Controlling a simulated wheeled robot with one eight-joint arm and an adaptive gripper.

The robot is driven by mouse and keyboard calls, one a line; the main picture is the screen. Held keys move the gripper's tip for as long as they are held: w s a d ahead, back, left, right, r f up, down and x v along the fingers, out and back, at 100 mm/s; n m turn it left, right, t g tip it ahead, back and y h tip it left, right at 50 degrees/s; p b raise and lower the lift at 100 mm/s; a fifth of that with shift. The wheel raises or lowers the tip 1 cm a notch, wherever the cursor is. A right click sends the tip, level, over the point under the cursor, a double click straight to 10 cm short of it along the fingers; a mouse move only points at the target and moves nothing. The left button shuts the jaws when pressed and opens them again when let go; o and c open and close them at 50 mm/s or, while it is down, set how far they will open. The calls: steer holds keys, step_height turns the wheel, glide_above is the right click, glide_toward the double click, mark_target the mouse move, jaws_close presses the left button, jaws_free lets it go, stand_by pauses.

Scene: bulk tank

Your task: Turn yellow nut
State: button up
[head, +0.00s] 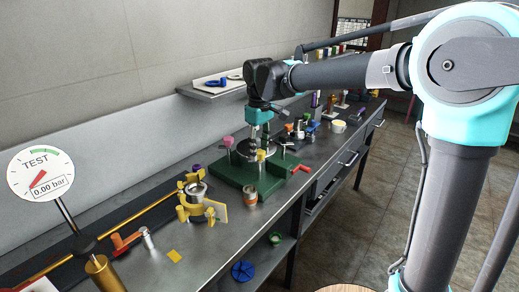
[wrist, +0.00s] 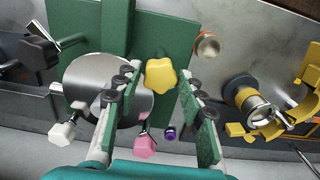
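The yellow nut (wrist: 160,76) is a lobed knob over the green fixture, beside a round steel disc (wrist: 100,85). It shows in the head view (head: 261,155) at the front of the green fixture (head: 240,178). My gripper (wrist: 157,84) is open, with one green-padded finger on each side of the nut. I see gaps between both fingers and the nut. In the head view my gripper (head: 259,136) points down over the fixture. A pink knob (wrist: 145,146), a white knob (wrist: 62,132) and a black knob (wrist: 40,42) stand around the disc.
A red handle (head: 301,169) juts from the fixture's right side. Several small items crowd the bench behind.

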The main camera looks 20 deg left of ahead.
steer(key=c, duration=0.7)
steer(key=shift+m, duration=0.3)
steer(key=m, duration=0.3)
steer(key=shift+m, duration=0.3)
steer(key=m, duration=0.3)
steer(key=shift+m, duration=0.3)
steer(key=m, duration=0.3)
steer(key=shift+m, duration=2.2)
